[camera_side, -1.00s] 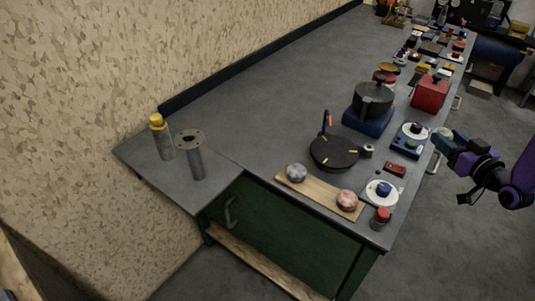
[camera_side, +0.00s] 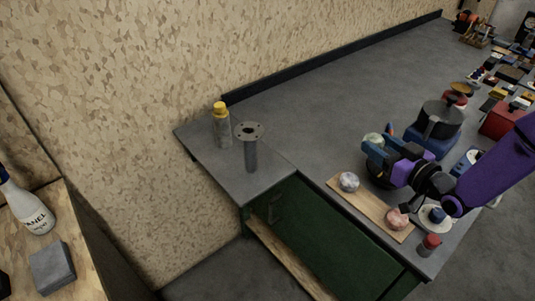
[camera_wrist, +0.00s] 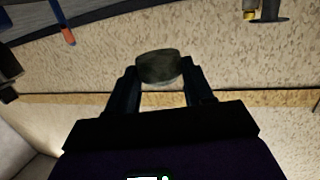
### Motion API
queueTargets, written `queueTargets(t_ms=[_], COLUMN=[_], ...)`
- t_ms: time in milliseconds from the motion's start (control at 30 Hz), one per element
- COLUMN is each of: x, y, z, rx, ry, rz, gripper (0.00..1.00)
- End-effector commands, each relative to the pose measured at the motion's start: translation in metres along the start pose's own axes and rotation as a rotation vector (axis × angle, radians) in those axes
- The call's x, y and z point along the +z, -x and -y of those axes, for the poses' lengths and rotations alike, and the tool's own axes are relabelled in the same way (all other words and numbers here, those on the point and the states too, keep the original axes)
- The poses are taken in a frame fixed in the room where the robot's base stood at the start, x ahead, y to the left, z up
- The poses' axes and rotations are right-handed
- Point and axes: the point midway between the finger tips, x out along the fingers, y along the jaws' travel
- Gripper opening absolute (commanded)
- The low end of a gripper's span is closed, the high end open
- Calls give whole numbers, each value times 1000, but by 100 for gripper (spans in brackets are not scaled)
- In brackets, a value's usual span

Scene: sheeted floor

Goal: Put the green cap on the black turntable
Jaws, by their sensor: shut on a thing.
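My gripper (camera_side: 375,154) is shut on a pale green rounded cap (camera_side: 373,139), held between its fingertips. In the wrist view the held cap (camera_wrist: 158,67) looks dark grey-green, between the two dark fingers. The black turntable (camera_side: 374,179) is a round dark disc on the bench, mostly hidden behind my gripper and arm. My gripper appears over or in front of its left part; the height of the cap above it is not clear.
An upright tool (camera_side: 391,130) stands close by my gripper. A dark pot (camera_side: 440,118) sits on a blue base behind. A wooden board (camera_side: 370,207) with two round stones lies in front. A flanged post (camera_side: 250,150) and yellow-capped bottle (camera_side: 221,127) stand left.

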Motion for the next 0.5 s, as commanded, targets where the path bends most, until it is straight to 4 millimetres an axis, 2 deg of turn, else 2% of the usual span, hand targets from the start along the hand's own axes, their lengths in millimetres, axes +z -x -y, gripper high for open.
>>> queueTargets(t_ms=[33,100,300,500], x=[-3,-6,-11,-13], y=[-6,-12,-20,-21], z=[20,45,106,135], rx=[-29,-63,-143,-180], ry=[5,10,20,27], rz=[-4,-5,-2,-1], gripper=[17,17,17,17])
